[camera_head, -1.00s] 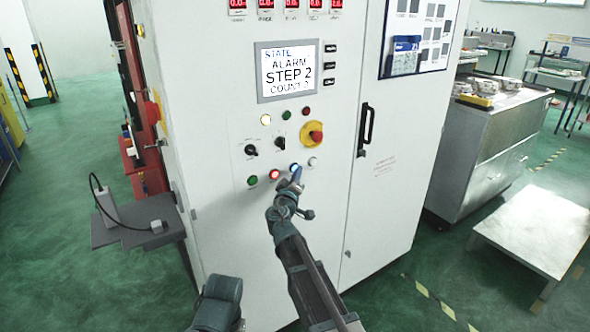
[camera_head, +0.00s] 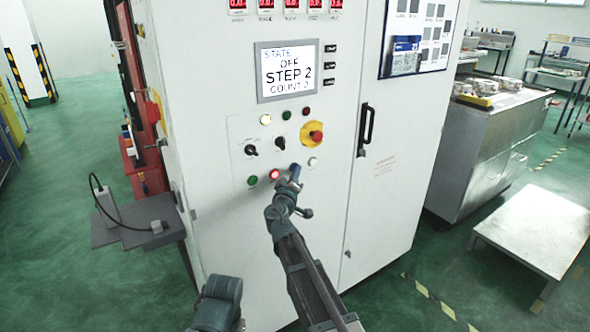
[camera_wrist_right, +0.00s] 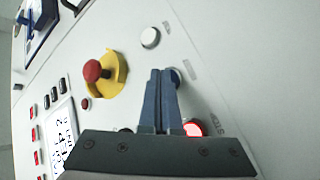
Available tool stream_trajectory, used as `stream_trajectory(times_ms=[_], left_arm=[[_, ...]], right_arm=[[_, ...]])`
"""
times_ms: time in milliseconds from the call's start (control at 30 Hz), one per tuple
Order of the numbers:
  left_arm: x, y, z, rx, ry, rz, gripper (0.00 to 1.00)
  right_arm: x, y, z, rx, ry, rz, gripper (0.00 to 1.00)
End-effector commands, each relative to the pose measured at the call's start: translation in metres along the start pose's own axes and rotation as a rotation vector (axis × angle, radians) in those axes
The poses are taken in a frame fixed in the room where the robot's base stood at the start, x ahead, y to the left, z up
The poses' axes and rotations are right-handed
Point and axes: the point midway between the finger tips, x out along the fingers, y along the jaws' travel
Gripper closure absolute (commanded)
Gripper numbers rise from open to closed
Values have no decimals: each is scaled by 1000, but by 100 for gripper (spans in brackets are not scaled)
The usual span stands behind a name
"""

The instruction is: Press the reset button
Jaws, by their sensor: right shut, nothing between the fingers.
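The white control cabinet has a row of small buttons: green (camera_head: 253,181), lit red (camera_head: 274,175), a blue one and a white one (camera_head: 312,162). My right gripper (camera_head: 295,170) is shut and empty, its fingertips at the blue button's place, hiding it in the head view. In the right wrist view the closed fingers (camera_wrist_right: 163,74) cover part of the blue button (camera_wrist_right: 176,77), with the lit red button (camera_wrist_right: 194,128) just beside them. Contact cannot be made out for certain. No button label reading reset is legible. My left gripper is not in view.
A red emergency-stop knob (camera_head: 316,137) on a yellow plate sticks out above the buttons. A black door handle (camera_head: 366,130) stands to the right. A low table (camera_head: 535,232) stands at the right.

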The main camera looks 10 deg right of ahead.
Motion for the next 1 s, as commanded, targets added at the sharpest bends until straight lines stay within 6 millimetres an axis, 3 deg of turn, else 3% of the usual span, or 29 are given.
stream_trajectory(times_ms=[1000], left_arm=[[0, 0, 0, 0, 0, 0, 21]], right_arm=[[-11, 8, 8, 0, 1, -1, 100]])
